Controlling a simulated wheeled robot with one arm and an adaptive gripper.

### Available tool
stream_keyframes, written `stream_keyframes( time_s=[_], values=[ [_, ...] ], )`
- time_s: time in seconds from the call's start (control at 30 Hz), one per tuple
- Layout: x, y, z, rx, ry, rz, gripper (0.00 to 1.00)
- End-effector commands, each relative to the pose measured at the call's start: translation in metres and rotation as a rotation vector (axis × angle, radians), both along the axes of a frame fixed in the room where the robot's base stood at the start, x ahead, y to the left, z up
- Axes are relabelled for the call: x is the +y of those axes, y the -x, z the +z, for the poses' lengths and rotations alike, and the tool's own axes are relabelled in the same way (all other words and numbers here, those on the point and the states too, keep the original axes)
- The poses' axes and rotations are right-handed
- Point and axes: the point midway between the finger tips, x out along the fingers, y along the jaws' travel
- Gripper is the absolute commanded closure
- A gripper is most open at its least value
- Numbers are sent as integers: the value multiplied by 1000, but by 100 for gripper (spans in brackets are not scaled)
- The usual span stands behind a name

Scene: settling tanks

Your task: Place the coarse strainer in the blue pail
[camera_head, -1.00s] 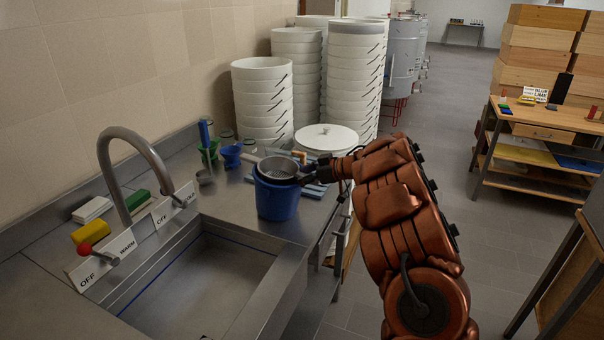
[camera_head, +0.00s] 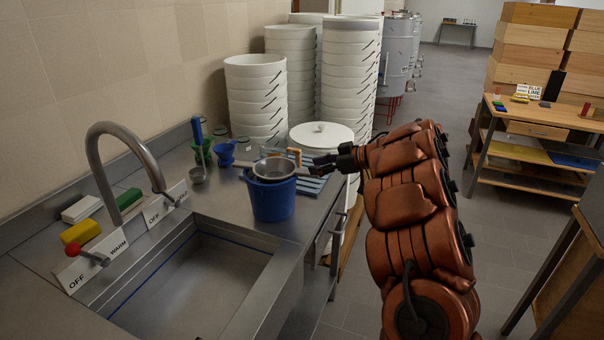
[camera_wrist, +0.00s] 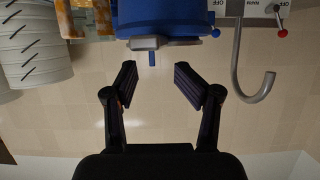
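The grey metal strainer (camera_head: 273,169) sits at the mouth of the blue pail (camera_head: 273,200), on the counter right of the sink. Its bowl rises above the pail's rim, and its handle points left. How deep it sits is hidden. My gripper (camera_head: 318,165) is just right of the strainer at about rim height, seemingly apart from it. In the wrist view, my gripper (camera_wrist: 155,68) has its fingers spread with nothing held between them. The pail (camera_wrist: 165,18) is beyond the fingertips at the top, with a grey part of the strainer (camera_wrist: 145,43) at its edge.
A blue-handled ladle (camera_head: 198,172), a blue funnel (camera_head: 225,152) and a green funnel (camera_head: 203,150) stand left of the pail. A blue slatted rack (camera_head: 312,184) lies behind it. The sink (camera_head: 190,285) and tap (camera_head: 125,160) are in front. White bucket stacks (camera_head: 255,100) stand behind.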

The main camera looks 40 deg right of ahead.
Motion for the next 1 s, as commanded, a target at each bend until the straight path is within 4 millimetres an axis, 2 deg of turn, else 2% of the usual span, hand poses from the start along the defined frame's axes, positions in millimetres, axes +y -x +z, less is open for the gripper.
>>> stream_keyframes(
  time_s=[0.1,0.3,0.63,0.73,0.83,1.0],
  values=[
    [-11,16,7,-2,4,-5,46],
    [-20,33,16,-2,1,-1,46],
    [-23,36,20,-4,5,-4,46],
    [-25,24,30,-32,42,-36,46],
    [-30,0,52,-92,116,-114,46],
    [-43,-41,113,-228,280,-331,46]
  ],
)
